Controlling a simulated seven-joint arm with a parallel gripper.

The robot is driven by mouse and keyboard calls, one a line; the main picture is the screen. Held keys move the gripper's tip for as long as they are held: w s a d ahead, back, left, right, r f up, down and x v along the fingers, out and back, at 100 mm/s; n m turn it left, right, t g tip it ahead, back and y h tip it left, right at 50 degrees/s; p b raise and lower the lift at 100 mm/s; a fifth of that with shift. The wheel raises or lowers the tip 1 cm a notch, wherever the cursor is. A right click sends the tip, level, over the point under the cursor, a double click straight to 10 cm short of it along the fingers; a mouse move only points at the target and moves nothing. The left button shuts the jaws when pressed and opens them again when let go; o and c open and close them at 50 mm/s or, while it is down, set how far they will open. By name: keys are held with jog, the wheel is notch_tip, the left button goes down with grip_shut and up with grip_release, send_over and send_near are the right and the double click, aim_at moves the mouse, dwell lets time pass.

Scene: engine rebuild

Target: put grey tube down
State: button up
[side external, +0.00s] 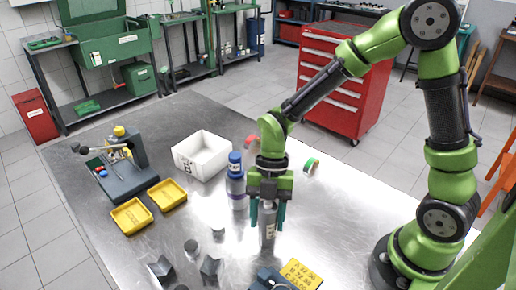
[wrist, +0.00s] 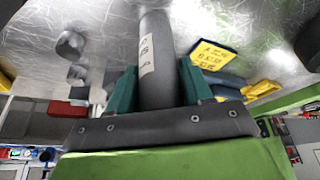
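The grey tube (side external: 268,226) with a white label stands upright between the teal fingers of my gripper (side external: 267,210). In the wrist view the grey tube (wrist: 154,55) runs up from between the fingers of my gripper (wrist: 158,88), which are shut on it. Its lower end is close to the metal table (side external: 325,215); I cannot tell whether it touches. Its upper end is hidden by the gripper.
A blue-capped bottle (side external: 236,185) stands just left of the tube, with a white bin (side external: 203,155) behind. Yellow trays (side external: 132,216) lie left.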

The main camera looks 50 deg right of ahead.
jog(key=o, duration=0.4)
jog(key=shift+c, duration=0.2)
jog(key=v, duration=1.1)
jog(key=s+d+r+m+t+h, duration=0.1)
jog(key=s+d+r+m+t, duration=0.2)
jog(key=m, duration=1.1)
jog(key=s+d+r+m+t, duration=0.4)
jog(key=s+r+m+t, duration=0.1)
jog(key=m, duration=1)
jog(key=shift+t+h, duration=0.4)
jog(key=shift+t, duration=0.5)
jog(key=shift+r, duration=0.1)
